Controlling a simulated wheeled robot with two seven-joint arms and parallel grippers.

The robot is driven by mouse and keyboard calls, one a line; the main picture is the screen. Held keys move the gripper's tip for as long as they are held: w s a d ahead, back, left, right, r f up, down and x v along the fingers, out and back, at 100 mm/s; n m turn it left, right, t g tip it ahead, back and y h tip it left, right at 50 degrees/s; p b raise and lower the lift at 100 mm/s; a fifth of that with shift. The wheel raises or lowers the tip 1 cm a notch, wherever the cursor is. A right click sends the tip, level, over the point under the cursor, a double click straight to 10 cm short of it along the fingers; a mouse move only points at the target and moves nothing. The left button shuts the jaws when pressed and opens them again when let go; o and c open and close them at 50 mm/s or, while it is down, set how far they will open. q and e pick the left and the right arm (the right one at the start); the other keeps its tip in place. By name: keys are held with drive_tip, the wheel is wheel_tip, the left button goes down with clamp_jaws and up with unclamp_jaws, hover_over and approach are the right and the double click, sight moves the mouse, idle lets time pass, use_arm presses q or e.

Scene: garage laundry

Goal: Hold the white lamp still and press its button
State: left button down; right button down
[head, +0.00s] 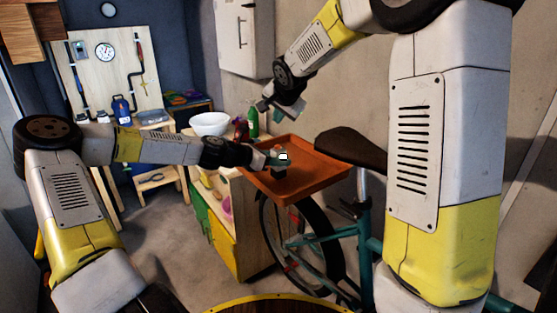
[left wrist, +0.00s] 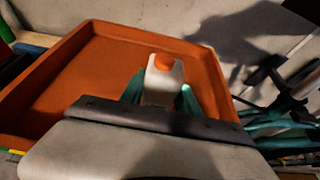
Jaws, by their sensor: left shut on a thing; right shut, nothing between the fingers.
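The small white lamp (head: 283,157) stands in the orange tray, and my left gripper (head: 275,161) is shut on it. In the left wrist view the lamp (left wrist: 163,84) sits between the two teal fingers of my left gripper (left wrist: 160,96). Its orange button (left wrist: 164,62) is on top and uncovered. My right gripper (head: 286,112) is shut and empty, above and apart from the lamp, over the tray's far side. The lamp's lower part is partly hidden by my left gripper.
The orange tray (head: 318,163) rests on a wooden cabinet (head: 237,240). A white bowl (head: 209,123) and a green bottle (head: 252,119) stand behind it. A bicycle with a dark saddle (head: 350,147) is close on the right. The tray around the lamp is clear.

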use_arm(q)
drive_tip(key=c, duration=0.8)
unclamp_jaws()
